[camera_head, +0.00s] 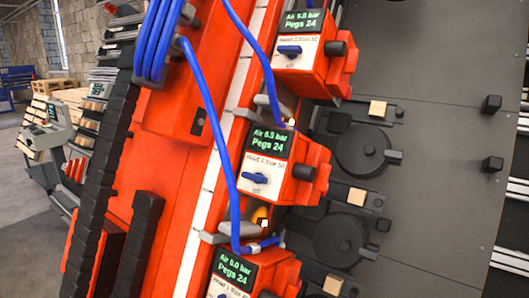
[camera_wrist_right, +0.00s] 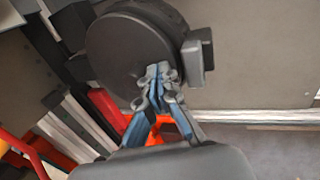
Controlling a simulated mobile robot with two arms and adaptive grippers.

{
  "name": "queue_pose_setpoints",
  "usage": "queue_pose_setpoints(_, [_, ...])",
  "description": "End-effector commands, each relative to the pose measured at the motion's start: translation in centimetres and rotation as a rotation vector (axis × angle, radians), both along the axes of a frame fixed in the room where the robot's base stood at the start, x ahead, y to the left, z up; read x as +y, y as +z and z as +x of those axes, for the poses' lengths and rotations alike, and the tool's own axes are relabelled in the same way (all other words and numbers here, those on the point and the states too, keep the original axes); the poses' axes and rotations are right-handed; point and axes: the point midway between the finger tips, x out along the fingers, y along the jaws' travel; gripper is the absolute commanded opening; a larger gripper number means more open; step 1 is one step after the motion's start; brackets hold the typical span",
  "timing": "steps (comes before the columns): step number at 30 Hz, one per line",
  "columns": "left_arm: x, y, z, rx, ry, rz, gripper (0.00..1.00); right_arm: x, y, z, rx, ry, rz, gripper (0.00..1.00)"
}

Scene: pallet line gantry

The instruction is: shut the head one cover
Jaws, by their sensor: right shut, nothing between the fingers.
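In the head view several red heads with green displays stand in a slanting row. The lowest head (camera_head: 244,277), partly cut off at the bottom edge, has a label that seems to read Head 1. Two round black discs (camera_head: 340,240) (camera_head: 362,150) lie on the grey deck to the right. I cannot tell which disc, if any, is head one's cover, or whether it is open. In the right wrist view my right gripper (camera_wrist_right: 157,72) is shut and empty, its fingertips in front of a round black disc (camera_wrist_right: 112,48) with a grey side tab (camera_wrist_right: 196,58); contact is unclear. My left gripper is out of view.
Blue hoses (camera_head: 208,115) run down over the heads. Small wooden blocks (camera_head: 356,197) sit on black holders beside the discs. Black knobs (camera_head: 491,104) stick up from the otherwise bare grey deck (camera_head: 430,60) at right. A red frame part (camera_wrist_right: 110,105) lies behind my right gripper.

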Motion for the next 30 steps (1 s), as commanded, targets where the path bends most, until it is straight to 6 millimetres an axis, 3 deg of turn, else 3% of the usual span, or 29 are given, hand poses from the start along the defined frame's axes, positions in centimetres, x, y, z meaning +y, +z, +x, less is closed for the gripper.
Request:
queue_pose_setpoints(20, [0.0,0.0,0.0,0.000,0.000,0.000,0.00,-0.8,-0.6,0.9,-0.001,0.000,-0.001,0.00])
queue_pose_setpoints(30, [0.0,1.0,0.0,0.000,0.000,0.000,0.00,-0.2,0.1,0.1,0.001,0.001,0.001,0.00])
